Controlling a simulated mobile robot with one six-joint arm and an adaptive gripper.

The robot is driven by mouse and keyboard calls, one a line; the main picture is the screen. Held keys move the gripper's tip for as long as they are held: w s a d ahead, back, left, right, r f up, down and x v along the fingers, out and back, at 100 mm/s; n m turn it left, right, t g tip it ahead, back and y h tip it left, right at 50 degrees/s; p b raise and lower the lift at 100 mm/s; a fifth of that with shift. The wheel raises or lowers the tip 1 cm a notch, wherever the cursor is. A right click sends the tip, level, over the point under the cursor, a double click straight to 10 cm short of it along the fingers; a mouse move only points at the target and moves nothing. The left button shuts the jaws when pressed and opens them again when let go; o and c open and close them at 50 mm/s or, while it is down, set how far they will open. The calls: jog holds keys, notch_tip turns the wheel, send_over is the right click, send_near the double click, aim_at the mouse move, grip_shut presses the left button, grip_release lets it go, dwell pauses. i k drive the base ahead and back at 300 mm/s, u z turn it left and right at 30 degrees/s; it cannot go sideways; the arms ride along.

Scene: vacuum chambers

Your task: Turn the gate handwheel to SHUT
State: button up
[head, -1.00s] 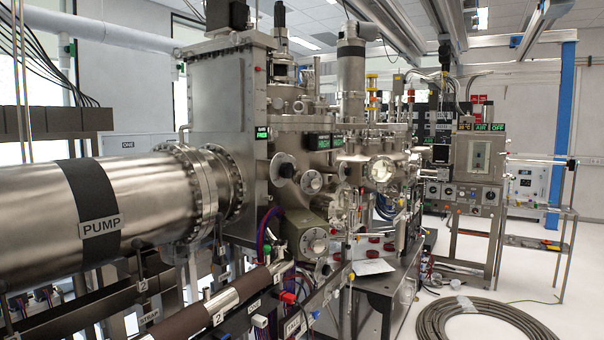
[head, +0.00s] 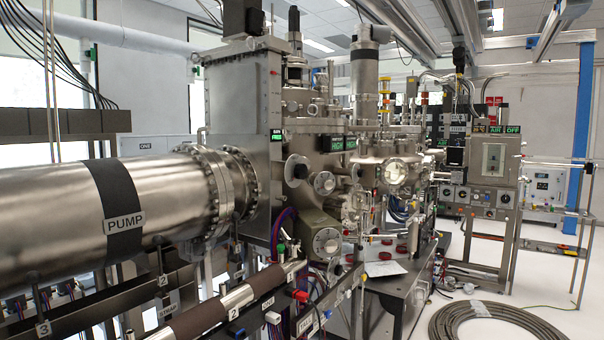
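A dark round wheel-like part (head: 296,170) sits on the front of the steel chamber, just right of the tall flat gate housing (head: 236,105). My gripper is not in view.
A thick pipe marked PUMP (head: 165,205) runs across the left to the housing. Rails and cables (head: 240,300) fill the foreground. A coiled hose (head: 490,325) lies on the floor at right, near a steel cabinet (head: 490,170). White floor shows around them.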

aim_at(300, 169)
jog(key=u, duration=0.05)
jog(key=i, duration=0.9)
jog(key=z, duration=0.05)
